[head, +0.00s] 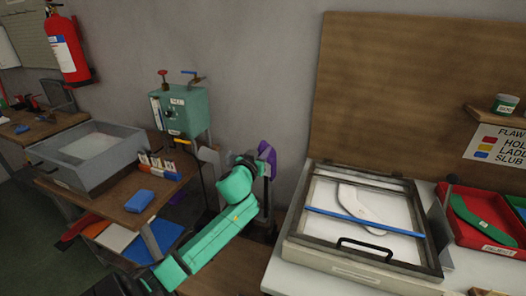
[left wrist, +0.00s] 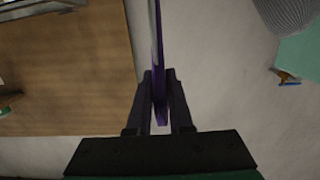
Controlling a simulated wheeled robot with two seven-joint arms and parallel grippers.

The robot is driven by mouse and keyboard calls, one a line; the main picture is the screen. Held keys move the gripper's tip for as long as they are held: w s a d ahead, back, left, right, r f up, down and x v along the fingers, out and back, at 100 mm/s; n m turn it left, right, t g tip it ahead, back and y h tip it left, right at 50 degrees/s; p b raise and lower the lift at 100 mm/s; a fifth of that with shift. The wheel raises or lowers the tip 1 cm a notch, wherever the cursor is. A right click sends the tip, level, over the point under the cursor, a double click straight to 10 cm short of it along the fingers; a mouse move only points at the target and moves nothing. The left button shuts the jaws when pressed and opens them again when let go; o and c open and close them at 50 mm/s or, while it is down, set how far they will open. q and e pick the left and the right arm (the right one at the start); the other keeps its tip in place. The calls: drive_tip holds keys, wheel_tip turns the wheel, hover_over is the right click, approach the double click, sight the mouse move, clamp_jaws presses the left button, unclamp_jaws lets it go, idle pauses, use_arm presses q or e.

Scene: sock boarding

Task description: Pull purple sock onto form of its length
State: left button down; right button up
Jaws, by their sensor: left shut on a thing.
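My left gripper (head: 266,172) reaches out over the gap between the left table and the light table. It is shut on the purple sock (head: 267,153), which stands up thin above the fingers. In the left wrist view, the sock (left wrist: 158,45) shows edge-on as a narrow purple strip between the two fingers (left wrist: 160,100). A white foot-shaped piece (head: 362,207) lies flat in the framed light table, apart from the gripper; I cannot tell whether it is a form or a sock. My right gripper is not in view.
The framed light table (head: 300,238) has a blue bar (head: 362,221) across it. A red tray (head: 505,241) with a green foot-shaped piece (head: 482,217) stands at right. A green machine (head: 182,109), a grey bin (head: 62,170) and a blue block (head: 140,200) are at left.

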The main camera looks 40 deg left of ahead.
use_arm(q)
drive_tip(key=shift+f+b, duration=2.45)
drive_tip(key=shift+f, duration=0.75)
drive_tip(key=c, duration=0.7)
unclamp_jaws()
drive_tip(key=shift+c, duration=0.2)
drive_tip(key=v, duration=1.4)
drive_tip(key=shift+s+d+b, duration=0.15)
drive_tip(key=shift+s+b, duration=0.1)
drive_tip(key=shift+b, duration=0.2)
